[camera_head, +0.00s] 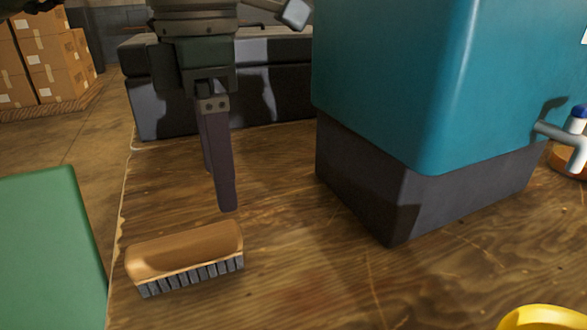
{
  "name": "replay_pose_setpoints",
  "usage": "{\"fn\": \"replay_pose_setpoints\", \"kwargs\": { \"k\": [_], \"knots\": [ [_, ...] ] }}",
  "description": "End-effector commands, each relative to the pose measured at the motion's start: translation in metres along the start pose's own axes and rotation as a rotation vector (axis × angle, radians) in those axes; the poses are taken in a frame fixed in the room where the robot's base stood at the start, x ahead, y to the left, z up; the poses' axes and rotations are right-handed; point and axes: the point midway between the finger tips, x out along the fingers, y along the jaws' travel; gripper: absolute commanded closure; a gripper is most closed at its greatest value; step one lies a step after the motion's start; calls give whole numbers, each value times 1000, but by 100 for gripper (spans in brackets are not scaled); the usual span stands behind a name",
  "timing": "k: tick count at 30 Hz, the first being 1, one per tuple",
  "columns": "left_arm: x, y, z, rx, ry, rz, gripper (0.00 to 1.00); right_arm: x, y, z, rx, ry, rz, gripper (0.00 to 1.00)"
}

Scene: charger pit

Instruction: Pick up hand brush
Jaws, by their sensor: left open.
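The hand brush (186,255) lies on the wooden table at the lower left, with a brown wooden back and a row of dark grey bristles along its near lower side. My left gripper (217,190) points down just above and behind the brush's right end. Its near finger hides much of the far one; the jaws are open and nothing shows between them. The fingertips are apart from the brush. My right gripper is not in view.
A large teal container with a dark base (400,90) and a tap (568,135) stands right of the gripper. A black case (275,90) is behind. A green object (50,245) is at left, a yellow one (543,318) at lower right. Cardboard boxes (50,60) stand beyond the table.

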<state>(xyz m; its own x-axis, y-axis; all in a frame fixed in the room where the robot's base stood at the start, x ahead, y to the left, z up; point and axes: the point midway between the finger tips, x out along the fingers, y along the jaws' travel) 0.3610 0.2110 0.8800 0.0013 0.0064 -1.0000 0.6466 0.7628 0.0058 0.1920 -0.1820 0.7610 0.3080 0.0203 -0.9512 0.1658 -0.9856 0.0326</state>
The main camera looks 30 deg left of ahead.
Motion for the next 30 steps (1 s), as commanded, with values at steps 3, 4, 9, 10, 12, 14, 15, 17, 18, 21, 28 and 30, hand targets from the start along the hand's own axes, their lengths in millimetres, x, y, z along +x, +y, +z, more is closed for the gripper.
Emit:
{"fn": "replay_pose_setpoints", "kwargs": {
  "k": [3,4,9,10,12,14,15,17,18,21,28,30],
  "knots": [
    [21,-2,-1,2,3,-5,22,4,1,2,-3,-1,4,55],
    [26,-2,-1,2,2,-5,22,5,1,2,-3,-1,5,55],
    [46,-2,-2,2,1,-5,22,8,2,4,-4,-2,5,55],
    [51,-2,-2,2,1,-6,22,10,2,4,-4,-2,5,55],
    [63,-3,-4,3,2,-7,22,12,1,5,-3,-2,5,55],
    [73,-3,-4,4,0,-7,22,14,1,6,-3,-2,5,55],
    [78,-3,-3,4,0,-7,22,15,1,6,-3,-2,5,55],
    [83,-3,-3,3,-1,-6,22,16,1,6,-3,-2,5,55],
    [86,-3,-3,3,-2,-5,22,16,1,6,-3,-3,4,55],
    [87,-3,-3,4,-3,-4,22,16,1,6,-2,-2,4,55],
    [86,-3,-3,4,-3,-4,33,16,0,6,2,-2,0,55],
    [86,-3,-3,4,-3,-4,40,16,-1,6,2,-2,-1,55]
  ]
}}
